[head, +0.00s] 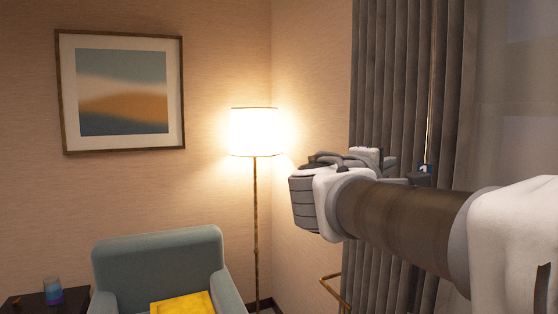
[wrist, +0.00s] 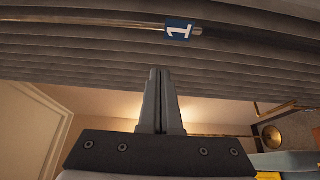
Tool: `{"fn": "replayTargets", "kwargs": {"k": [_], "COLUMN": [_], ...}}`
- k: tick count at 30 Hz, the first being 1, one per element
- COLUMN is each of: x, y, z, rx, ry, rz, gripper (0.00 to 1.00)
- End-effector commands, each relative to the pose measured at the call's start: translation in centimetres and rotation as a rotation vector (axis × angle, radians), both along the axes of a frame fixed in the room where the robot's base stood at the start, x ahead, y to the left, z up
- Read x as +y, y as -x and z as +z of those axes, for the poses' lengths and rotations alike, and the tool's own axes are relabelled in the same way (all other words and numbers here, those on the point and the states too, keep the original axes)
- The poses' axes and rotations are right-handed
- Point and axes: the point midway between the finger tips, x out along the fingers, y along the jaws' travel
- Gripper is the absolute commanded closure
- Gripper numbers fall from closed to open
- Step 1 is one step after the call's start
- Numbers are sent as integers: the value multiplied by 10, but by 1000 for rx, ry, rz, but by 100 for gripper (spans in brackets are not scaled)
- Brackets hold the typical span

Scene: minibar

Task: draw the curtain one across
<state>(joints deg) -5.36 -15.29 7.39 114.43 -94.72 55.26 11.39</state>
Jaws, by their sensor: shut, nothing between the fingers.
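Curtain one is a grey pleated curtain (head: 385,60) hanging at the right in the head view. Its folds (wrist: 90,65) run sideways across the upper part of the wrist view. A thin brass rod (head: 430,110) hangs along it and carries a blue tag marked 1 (wrist: 178,30). The rod (wrist: 100,20) also crosses the top of the wrist view. My gripper (wrist: 160,75) is shut and empty, its fingertips pointing towards the curtain, apart from the rod and tag in the picture. In the head view my arm hides the fingers and part of the curtain.
A lit floor lamp (head: 254,132) stands in the corner. A teal armchair (head: 160,260) with a yellow cushion (head: 183,303) and a dark side table (head: 20,303) stand at lower left. A brass rail (head: 335,290) is below my arm. A sheer panel (head: 510,120) shows at right.

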Motion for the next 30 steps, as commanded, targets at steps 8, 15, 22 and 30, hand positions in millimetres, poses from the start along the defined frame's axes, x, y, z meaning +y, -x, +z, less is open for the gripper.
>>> {"fn": "replayTargets", "kwargs": {"k": [8,15,22,30], "x": [-37,-65,-69,-69], "y": [-39,-60,-34,-27], "z": [1,2,1,-1], "rx": [5,1,1,2], "ry": [-1,-1,-2,-2], "rz": [-4,-3,-2,-2], "gripper": [100,100,100,100]}}
